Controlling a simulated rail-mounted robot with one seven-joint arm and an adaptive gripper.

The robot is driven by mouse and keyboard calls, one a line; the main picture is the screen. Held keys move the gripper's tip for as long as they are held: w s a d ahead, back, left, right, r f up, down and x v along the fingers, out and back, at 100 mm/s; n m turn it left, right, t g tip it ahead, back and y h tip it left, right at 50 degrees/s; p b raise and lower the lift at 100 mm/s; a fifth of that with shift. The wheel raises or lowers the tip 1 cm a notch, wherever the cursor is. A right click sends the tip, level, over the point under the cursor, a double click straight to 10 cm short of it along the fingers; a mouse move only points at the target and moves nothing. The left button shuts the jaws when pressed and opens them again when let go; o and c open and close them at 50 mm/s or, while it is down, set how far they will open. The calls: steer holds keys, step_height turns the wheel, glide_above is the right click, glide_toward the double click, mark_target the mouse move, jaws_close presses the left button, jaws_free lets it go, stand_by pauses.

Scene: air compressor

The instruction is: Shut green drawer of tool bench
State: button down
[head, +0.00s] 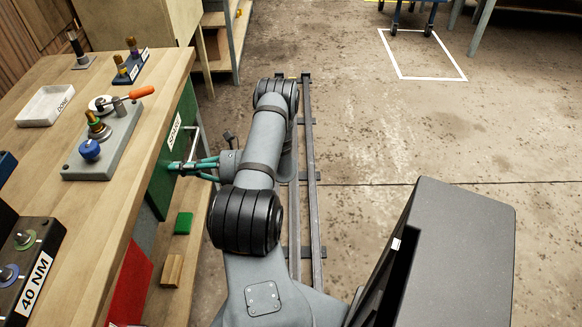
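The green drawer (161,182) is in the side of the wooden tool bench (150,130), in the head view at left of centre. Its green front has a white label and a pale bar handle (197,143). The front lies close along the bench edge; I cannot tell whether a small gap remains. My gripper (176,166) has teal fingers and reaches left to the green front, just below the handle in the picture. Its fingertips are at or very near the front; contact is unclear. The fingers lie close together, and their opening is too small to judge.
A red panel (131,287) is lower along the bench side. A green block (183,223) and a wooden block (172,270) lie on a low shelf below. A grey fixture (108,150) and white tray (45,106) are on the bench top. Open floor (380,140) is at right.

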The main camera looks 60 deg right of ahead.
steer(key=shift+w+r, duration=0.1)
steer(key=shift+w, duration=0.05)
steer(key=b+v, duration=0.1)
steer(key=v, duration=1.3)
steer(key=p+x, duration=0.1)
steer(key=x, duration=1.3)
